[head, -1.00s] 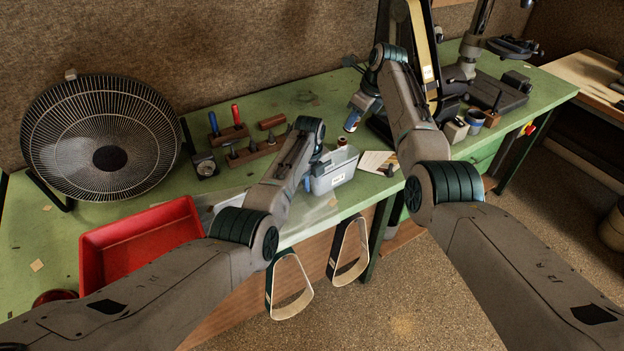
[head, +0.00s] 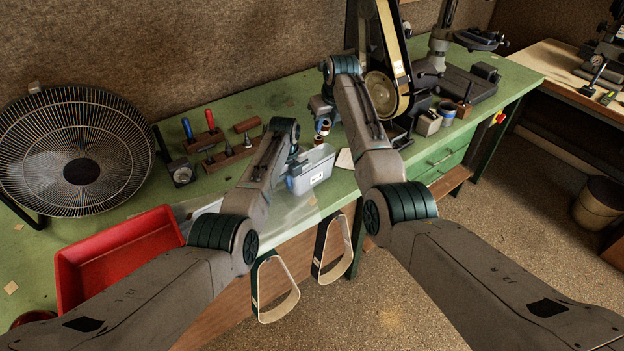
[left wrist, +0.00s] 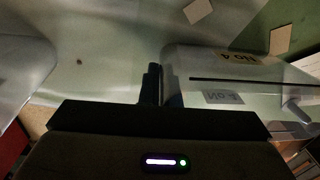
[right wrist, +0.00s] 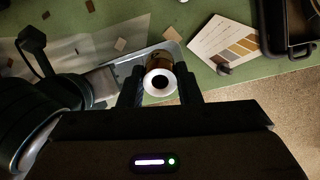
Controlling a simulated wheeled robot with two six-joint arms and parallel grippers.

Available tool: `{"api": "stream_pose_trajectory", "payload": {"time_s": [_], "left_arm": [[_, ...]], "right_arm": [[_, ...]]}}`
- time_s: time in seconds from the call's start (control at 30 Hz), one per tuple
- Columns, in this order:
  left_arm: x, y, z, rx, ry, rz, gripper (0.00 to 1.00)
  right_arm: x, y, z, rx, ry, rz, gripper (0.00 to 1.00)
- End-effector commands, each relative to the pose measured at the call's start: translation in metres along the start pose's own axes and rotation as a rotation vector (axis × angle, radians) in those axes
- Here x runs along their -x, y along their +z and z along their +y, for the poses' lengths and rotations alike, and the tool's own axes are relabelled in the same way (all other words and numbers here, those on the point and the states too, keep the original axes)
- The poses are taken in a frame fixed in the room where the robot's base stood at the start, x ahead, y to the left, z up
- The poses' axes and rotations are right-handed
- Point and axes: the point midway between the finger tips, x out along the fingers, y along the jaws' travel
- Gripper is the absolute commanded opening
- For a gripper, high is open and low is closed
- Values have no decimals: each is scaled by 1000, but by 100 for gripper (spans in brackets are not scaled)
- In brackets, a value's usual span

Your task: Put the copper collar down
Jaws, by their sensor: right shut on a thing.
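The copper collar (right wrist: 158,62) is a short brown cylinder between the fingers of my right gripper (right wrist: 158,90) in the right wrist view. A white ring with a dark hole is at its near end. In the head view my right gripper (head: 322,112) points down above the far side of a grey translucent bin (head: 312,172). My left gripper (head: 290,182) is low at the bin's left end.
A red tray (head: 120,250) and a fan (head: 78,160) stand at the left of the green bench. A wooden tool block (head: 235,155) is behind the bin. A card with brown swatches (right wrist: 225,45) lies beside it. A belt machine (head: 385,70) stands at the right.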

Motion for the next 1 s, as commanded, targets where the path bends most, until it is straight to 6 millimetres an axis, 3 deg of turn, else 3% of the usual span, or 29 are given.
{"api": "stream_pose_trajectory", "payload": {"time_s": [0.3,0.63,1.0], "left_arm": [[0,0,0,0,0,0,0],[0,0,0,0,0,0,0],[0,0,0,0,0,0,0]], "right_arm": [[-49,-18,1,-25,-7,-1,4],[-86,-32,1,-23,-6,0,4],[-94,-34,0,-22,-7,-3,4]]}}
